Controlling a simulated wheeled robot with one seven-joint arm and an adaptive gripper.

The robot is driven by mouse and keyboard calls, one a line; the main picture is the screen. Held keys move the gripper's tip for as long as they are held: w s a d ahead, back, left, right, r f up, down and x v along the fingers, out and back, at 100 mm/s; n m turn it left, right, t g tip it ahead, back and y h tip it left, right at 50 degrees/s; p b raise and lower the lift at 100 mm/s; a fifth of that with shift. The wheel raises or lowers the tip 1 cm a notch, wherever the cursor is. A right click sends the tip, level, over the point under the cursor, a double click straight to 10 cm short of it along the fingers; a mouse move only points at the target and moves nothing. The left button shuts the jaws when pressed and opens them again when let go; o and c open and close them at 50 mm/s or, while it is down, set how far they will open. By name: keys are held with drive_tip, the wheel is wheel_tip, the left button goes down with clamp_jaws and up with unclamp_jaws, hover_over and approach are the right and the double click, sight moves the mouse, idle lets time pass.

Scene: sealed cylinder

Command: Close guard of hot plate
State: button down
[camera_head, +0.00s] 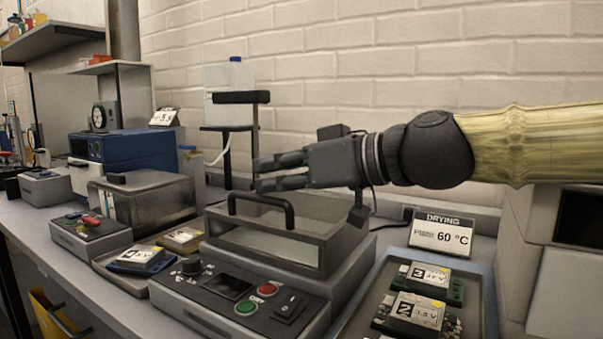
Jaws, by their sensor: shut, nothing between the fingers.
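The hot plate (235,292) is a grey unit on the bench with a dark front panel, a knob, a small screen, red and green buttons and a rocker switch. Its guard (342,250) is a grey frame with clear panes and a black bar handle (262,203) at its front. The guard appears low over the plate; I cannot tell whether it sits fully down. My gripper (259,175) is shut and empty, pointing left above the guard, just above the handle and apparently apart from it. My wrist hides part of the wall behind.
A tray (488,290) with labelled modules lies to the right, below a "DRYING 60 °C" sign (441,234). A metal box (150,200) and a blue device (125,150) stand left. A stand with a black bar (241,97) rises behind the guard.

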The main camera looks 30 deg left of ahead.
drive_tip(key=shift+s+f, duration=0.15)
drive_tip(key=shift+f, duration=0.05)
idle(0.4)
drive_tip(key=shift+r, duration=0.1)
drive_tip(key=w+d+r+p, duration=0.1)
drive_tip(key=d+r+p, duration=0.3)
drive_tip(key=d, duration=0.6)
wheel_tip(320, 180, up, 2)
drive_tip(key=shift+w+r, duration=0.1)
drive_tip(key=shift+w, duration=0.2)
